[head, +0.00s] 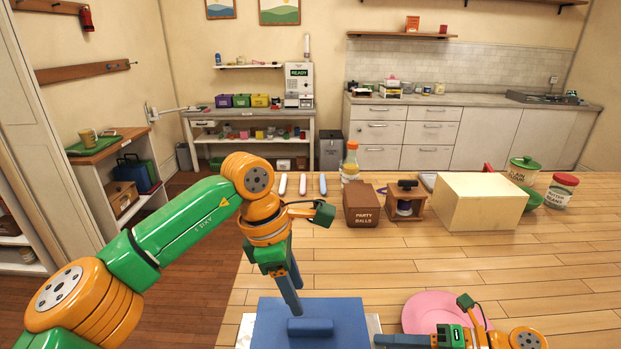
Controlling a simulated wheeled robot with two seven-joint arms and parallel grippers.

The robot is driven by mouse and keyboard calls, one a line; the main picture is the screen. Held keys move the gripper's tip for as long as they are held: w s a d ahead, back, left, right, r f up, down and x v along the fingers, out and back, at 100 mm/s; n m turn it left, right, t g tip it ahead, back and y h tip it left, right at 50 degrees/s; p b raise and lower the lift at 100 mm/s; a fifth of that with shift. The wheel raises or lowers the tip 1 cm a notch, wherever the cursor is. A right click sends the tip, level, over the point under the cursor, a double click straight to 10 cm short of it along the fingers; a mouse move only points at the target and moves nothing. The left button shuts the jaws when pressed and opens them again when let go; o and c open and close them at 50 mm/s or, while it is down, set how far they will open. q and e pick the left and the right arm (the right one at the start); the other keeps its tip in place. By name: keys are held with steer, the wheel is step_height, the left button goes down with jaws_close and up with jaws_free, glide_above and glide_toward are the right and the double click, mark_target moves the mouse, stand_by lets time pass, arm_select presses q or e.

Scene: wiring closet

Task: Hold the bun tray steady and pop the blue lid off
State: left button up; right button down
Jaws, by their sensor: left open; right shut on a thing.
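The blue lid (345,318) with a raised blue handle lies flat at the bottom of the head view. The bun tray shows as a pale metal rim (374,326) at the lid's sides; its inside is hidden under the lid. My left gripper (296,297) points down above the lid, just behind the handle, open and holding nothing. I cannot tell whether its fingertips touch the lid. My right gripper (381,341) comes in from the right, low at the tray's right edge, and is shut on the bun tray; the grip itself is partly cut off by the frame.
A pink plate (428,306) lies right of the tray, partly behind my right gripper. Farther back stand a brown Party Balls box (362,206), a bottle (350,163), a wooden grinder-like box (408,203), a large pale block (480,202) and jars. The middle of the wooden counter is clear.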

mark_target(309, 323)
arm_select(q)
steer(key=x, duration=0.9)
jaws_close()
